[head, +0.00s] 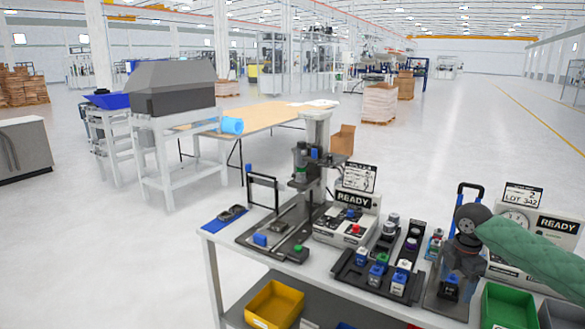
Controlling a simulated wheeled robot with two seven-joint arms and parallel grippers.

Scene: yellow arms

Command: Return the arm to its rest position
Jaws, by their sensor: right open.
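My right arm comes in from the right edge in a green quilted sleeve. It ends in a dark round wrist, with my right gripper (462,264) below it, pointing down over the right part of the workbench (222,246). The gripper is open; its fingers are small and hard to tell from the fixture behind them. A small dark block with a pale label (450,288) sits just below the fingers, and I cannot tell whether they touch it. My left gripper is not in view.
A black rack (347,268) with several small blocks stands left of the gripper. A press (305,165) and a READY box (338,228) stand further left. A blue-handled frame (461,192) is behind the wrist. Open floor lies left.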

